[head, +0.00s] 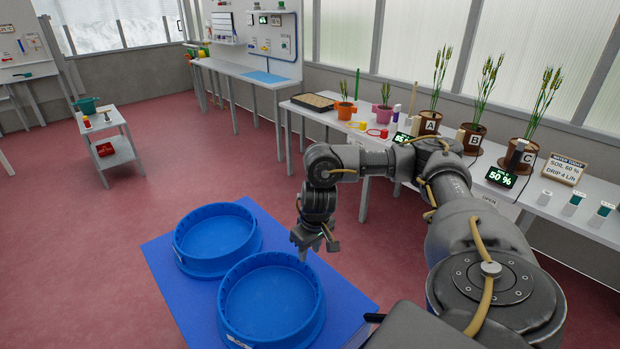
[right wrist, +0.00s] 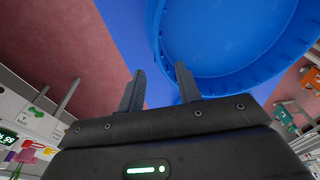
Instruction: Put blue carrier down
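Two round, shallow blue carriers rest side by side in the head view. The nearer carrier (head: 272,300) and the farther carrier (head: 217,240) sit upright on a flat blue mat (head: 165,270). I cannot tell which one the task names. My right gripper (head: 317,246) points down just to the right of the nearer carrier. In the right wrist view my right gripper (right wrist: 158,88) has its fingers apart with nothing held between them. A blue carrier (right wrist: 230,35) fills the top right there, beyond the fingertips. My left gripper is not in view.
A long white bench (head: 590,222) along the windows holds wheat pots A (head: 428,124), B (head: 472,138) and C (head: 519,152), small displays and bottles. A white cart (head: 122,152) stands at the left. The red floor (head: 90,240) left of the mat is clear.

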